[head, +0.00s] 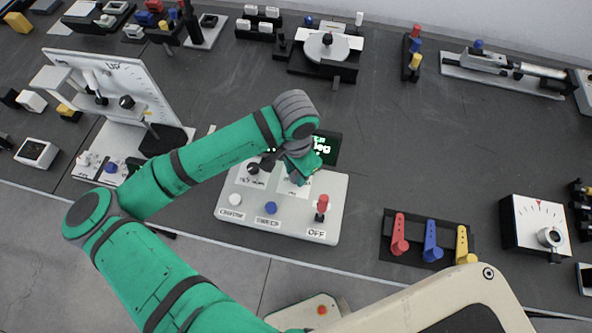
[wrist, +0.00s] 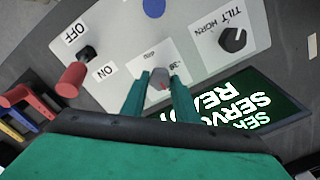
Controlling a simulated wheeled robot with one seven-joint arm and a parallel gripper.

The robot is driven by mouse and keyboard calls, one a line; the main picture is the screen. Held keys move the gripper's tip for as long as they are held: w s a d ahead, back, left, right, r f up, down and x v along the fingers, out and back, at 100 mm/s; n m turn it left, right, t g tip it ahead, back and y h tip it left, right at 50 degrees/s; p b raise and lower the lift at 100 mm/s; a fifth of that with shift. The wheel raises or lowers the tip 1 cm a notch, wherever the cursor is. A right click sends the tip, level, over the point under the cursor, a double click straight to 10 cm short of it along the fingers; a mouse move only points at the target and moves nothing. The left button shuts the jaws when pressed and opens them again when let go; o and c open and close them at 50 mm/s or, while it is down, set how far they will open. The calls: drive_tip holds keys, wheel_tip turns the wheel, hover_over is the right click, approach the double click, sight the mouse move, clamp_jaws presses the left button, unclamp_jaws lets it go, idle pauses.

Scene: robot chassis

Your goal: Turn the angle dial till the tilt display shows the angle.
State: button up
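A light grey control panel (head: 335,215) stands on the dark bench. A paper scale with "-30" readable surrounds this knob. The fingertips look very near or touching the knob; whether they grip it I cannot tell. In the head view my arm hides the knob. A black knob (wrist: 233,39) beside it is labelled "TILT HORN".
The panel also has a white button (head: 235,199), a blue button (head: 270,208) and a red-capped switch (head: 322,203) near "OFF" and "ON" labels. Red, blue and yellow levers (head: 430,240) stand to the right. A tilted white board (head: 115,80) stands left. Bench right of the panel's back is clear.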

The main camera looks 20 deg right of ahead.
drive_tip(key=shift+a, duration=0.1)
drive_tip(key=shift+c, duration=0.4)
drive_tip(key=shift+m, duration=0.3)
drive_tip(key=m, duration=0.2)
drive_tip(key=shift+m, duration=2.4)
drive_tip(key=o, duration=1.1)
drive_tip(key=shift+c, duration=0.2)
